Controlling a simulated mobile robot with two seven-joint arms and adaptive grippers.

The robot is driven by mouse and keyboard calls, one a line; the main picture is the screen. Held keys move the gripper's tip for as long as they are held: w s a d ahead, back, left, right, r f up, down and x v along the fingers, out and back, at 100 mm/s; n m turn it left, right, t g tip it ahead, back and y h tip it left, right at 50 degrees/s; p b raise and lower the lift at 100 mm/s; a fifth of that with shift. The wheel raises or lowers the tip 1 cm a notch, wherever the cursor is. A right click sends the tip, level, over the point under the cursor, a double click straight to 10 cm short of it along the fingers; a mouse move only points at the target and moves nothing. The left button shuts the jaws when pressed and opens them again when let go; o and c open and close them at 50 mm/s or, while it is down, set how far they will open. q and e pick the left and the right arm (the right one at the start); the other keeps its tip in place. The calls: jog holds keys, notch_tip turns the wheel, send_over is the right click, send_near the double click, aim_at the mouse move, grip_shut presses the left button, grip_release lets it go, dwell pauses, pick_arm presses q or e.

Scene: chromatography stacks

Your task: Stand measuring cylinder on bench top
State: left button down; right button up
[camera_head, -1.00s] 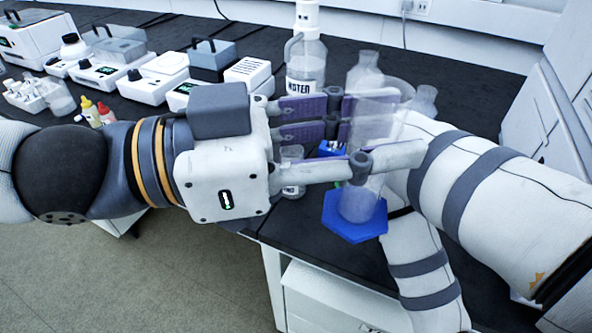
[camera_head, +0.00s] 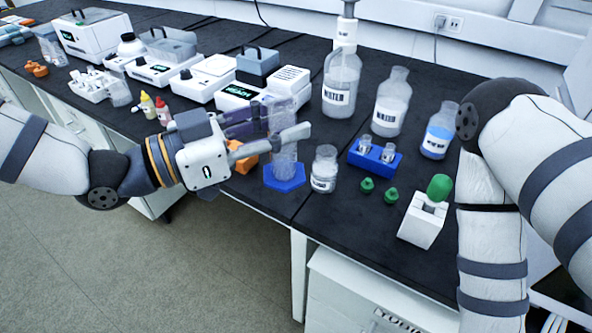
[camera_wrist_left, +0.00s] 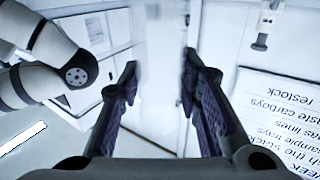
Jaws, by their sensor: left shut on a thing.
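The measuring cylinder (camera_head: 284,156) is clear, with a blue hexagonal base (camera_head: 285,178), and stands upright near the bench's front edge in the head view. My left gripper (camera_head: 285,127) comes in from the left and is shut around its upper tube. In the left wrist view the clear tube (camera_wrist_left: 160,60) shows blurred between the two purple-padded fingers. I cannot tell whether the base touches the black bench top (camera_head: 335,219) or hangs just above it. My right arm shows at the right; its gripper is not in view.
A small jar (camera_head: 324,169) stands close right of the cylinder, and an orange block (camera_head: 243,157) is close left. Behind are a large water bottle (camera_head: 341,84) and a blue vial rack (camera_head: 374,158). Green caps (camera_head: 391,195) and a white block (camera_head: 423,221) lie further right.

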pick_arm(q)
jog(key=w+a+f+b, duration=0.1)
jog(key=w+f+b, duration=0.3)
jog(key=w+f, duration=0.9)
jog(key=shift+w+f, duration=0.2)
pick_arm(e)
jog(key=s+f+g, duration=0.2)
jog(key=s+f, duration=0.3)
jog(key=shift+f, duration=0.15)
pick_arm(q)
jog(key=shift+f, duration=0.1)
pick_arm(e)
jog(key=shift+s+d, duration=0.1)
jog(key=shift+s, duration=0.05)
pick_arm(q)
jog(key=shift+f, duration=0.2)
jog(key=c, duration=1.2)
grip_release()
jog(key=shift+r, duration=0.1)
pick_arm(e)
jog(key=shift+f, duration=0.1)
